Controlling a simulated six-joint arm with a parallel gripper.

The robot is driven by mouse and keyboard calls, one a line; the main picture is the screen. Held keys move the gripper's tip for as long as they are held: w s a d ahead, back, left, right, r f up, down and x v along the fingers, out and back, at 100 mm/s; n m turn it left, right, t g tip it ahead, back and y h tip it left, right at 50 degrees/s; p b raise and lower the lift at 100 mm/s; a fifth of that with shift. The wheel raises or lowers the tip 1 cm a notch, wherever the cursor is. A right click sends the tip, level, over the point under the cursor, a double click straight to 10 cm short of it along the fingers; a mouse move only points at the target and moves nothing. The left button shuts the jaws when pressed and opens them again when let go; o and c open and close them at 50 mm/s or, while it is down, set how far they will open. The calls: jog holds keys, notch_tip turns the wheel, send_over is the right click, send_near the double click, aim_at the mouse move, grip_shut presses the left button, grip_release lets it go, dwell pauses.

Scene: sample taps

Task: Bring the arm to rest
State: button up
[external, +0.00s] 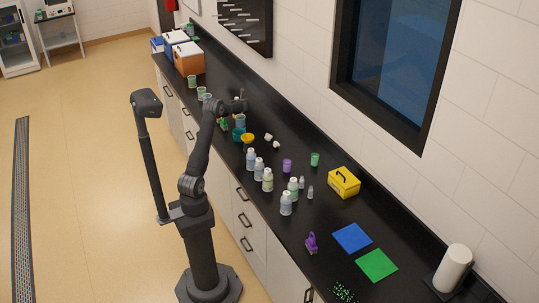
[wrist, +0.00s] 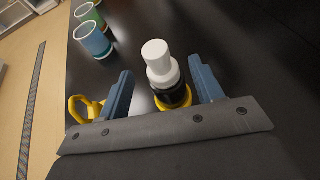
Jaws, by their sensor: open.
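My gripper (external: 238,104) is over the counter, above a group of cups, in the external view. In the wrist view my gripper (wrist: 160,66) has its two blue fingers spread apart. A white-topped piece (wrist: 158,60) with a black and yellow lower part shows between the fingers, with gaps on both sides. I cannot tell how far below the fingers it is. A yellow ring-shaped handle (wrist: 79,109) shows outside the left finger. My arm is raised and bent, reaching from its base on the floor.
The black counter (external: 392,218) runs along the wall. A blue cup (wrist: 92,40) stands beyond the left finger. A yellow funnel-like piece (external: 247,138), several white-capped bottles (external: 267,182) and a yellow box (external: 343,182) stand nearer. Blue (external: 352,238) and green (external: 376,265) mats lie on the counter.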

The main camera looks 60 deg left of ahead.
aim_at(237, 98)
jog(key=x, duration=0.4)
jog(key=shift+w+a+f, duration=0.1)
jog(key=shift+a+f, duration=0.1)
jog(key=shift+f, duration=0.15)
jog(key=shift+r, duration=1)
